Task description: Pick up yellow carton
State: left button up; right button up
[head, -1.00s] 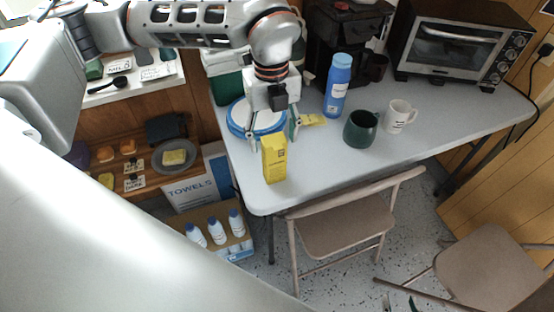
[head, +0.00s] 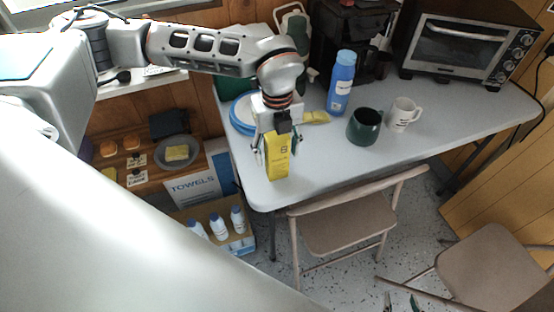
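The yellow carton (head: 278,163) stands upright on the grey table (head: 330,170) near its front left corner. My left gripper (head: 275,156) points down over the carton, with a finger on either side of its upper part. The fingers look spread, and a small gap seems to show at the left finger; I cannot tell whether they touch the carton. The gripper's body hides the carton's top edge.
Blue-and-white plates (head: 242,114) and a yellow packet (head: 316,117) lie behind the gripper. A blue bottle (head: 341,84), a green mug (head: 363,127) and a white mug (head: 403,114) stand to the right. A folding chair (head: 344,228) is in front.

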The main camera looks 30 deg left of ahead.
pick_arm(q)
jog(key=c, duration=1.3)
jog(key=shift+r, duration=0.1)
jog(key=shift+c, duration=0.2)
